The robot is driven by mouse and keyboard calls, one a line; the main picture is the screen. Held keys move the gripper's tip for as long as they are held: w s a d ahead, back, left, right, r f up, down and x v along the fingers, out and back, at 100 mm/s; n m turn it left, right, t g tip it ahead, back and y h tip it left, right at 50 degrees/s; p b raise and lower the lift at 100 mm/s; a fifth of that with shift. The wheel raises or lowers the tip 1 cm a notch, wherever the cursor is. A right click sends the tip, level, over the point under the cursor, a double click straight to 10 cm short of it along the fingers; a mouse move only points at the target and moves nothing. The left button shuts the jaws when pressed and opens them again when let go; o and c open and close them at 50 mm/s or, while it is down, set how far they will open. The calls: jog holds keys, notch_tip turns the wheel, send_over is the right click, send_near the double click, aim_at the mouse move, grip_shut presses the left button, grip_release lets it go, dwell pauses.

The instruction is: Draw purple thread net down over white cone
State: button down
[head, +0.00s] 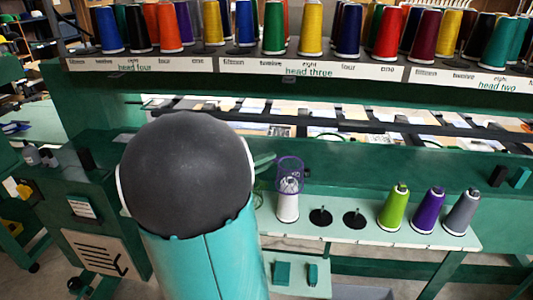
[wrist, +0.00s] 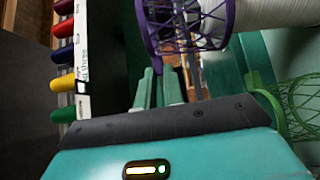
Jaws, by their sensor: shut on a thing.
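The white cone (head: 288,207) stands upright on the pale shelf, just right of my arm. The purple thread net (head: 289,172) is an open lattice tube with rings, around the cone's narrow top; the cone's lower body is bare. In the wrist view the net (wrist: 187,28) crosses the top, with the white cone (wrist: 262,22) to its right. My gripper (head: 264,161) is at the net's left side, partly hidden behind my arm. In the wrist view its fingers (wrist: 158,72) reach up to the net's edge, shut on it. The exact contact is hard to see.
Two empty black spindles (head: 336,217) stand right of the white cone, then lime (head: 393,209), purple (head: 428,211) and grey (head: 461,213) cones. A green lattice (wrist: 295,105) is at the wrist view's right. A rack of coloured cones (head: 312,32) runs above. My arm hides the shelf's left part.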

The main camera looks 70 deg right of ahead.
jog(key=shift+d+f, duration=0.1)
jog(key=shift+f, duration=4.95)
jog(key=shift+f, duration=0.35)
jog(key=c, duration=1.4)
grip_release()
jog(key=shift+c, duration=0.2)
jog(key=shift+a, duration=0.2)
jog(key=v, duration=1.3)
jog(key=shift+w+a, duration=0.2)
jog(key=shift+a, duration=0.1)
